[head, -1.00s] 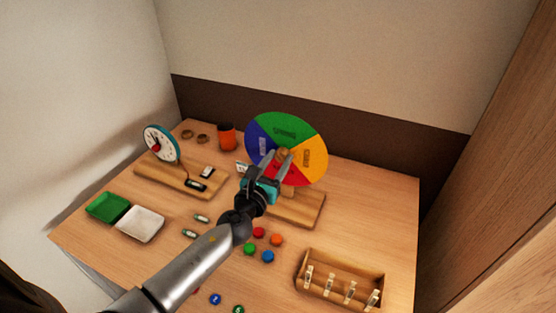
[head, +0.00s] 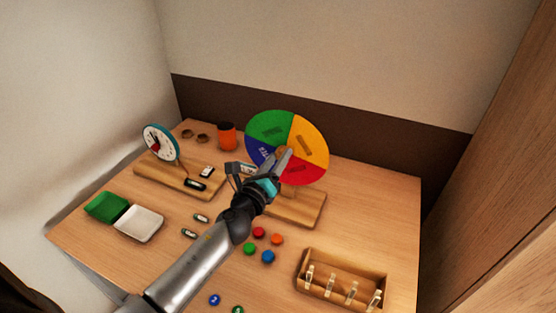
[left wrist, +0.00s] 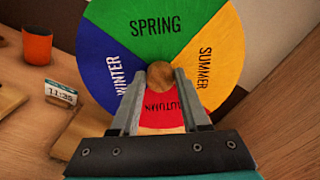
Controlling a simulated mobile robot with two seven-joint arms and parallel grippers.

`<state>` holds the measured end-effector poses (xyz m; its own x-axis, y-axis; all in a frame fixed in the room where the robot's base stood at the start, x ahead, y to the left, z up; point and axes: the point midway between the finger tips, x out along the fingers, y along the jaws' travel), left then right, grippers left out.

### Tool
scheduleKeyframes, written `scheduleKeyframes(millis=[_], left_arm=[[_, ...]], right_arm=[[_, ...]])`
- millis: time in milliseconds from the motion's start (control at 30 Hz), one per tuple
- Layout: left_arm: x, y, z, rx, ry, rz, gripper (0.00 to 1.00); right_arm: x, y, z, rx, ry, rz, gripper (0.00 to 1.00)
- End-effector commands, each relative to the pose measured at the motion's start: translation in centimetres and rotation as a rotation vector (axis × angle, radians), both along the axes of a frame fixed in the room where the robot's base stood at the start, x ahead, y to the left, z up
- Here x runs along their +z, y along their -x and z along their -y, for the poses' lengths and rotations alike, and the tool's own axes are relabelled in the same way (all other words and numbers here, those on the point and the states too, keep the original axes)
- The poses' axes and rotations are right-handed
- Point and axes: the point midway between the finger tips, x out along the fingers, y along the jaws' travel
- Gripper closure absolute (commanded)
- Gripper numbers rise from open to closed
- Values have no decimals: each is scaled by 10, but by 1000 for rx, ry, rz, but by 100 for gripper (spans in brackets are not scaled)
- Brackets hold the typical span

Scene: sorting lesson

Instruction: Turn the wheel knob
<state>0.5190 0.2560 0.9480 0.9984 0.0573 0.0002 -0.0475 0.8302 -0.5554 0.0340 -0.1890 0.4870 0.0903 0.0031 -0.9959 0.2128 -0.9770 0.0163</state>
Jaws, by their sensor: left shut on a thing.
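The season wheel (head: 309,136) stands upright on a wooden base (head: 300,209) at the back of the table. It has green, yellow, red and blue quarters; the left wrist view reads SPRING, SUMMER, AUTUMN and WINTER on the wheel (left wrist: 155,40). The round wooden knob (left wrist: 160,75) is at the wheel's centre. My left gripper (head: 283,158) is shut on the knob, one finger on each side. In the head view the gripper hides most of the knob and part of the blue quarter. My right gripper is not in view.
A clock (head: 161,142) on a wooden board stands at left, with an orange cup (head: 227,136) behind. Green (head: 106,206) and white (head: 140,223) trays lie front left. Coloured counters (head: 268,257) and a wooden box (head: 343,289) with pegs lie in front. Table right of the wheel is clear.

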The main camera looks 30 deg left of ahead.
Motion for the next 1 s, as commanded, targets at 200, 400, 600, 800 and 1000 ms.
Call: scheduleKeyframes(millis=[200, 400, 600, 800, 1000], left_arm=[[0, 0, -1, 1, 209, 12, 100], [-1, 0, -1, 1, 397, 23, 100], [-1, 0, -1, 1, 588, 34, 100], [-2, 0, -2, 1, 778, 45, 100], [-2, 0, -2, 2, 966, 55, 100]], right_arm=[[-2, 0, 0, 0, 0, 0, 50], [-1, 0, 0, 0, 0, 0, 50], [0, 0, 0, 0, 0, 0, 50], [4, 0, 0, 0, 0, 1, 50], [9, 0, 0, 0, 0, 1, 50]])
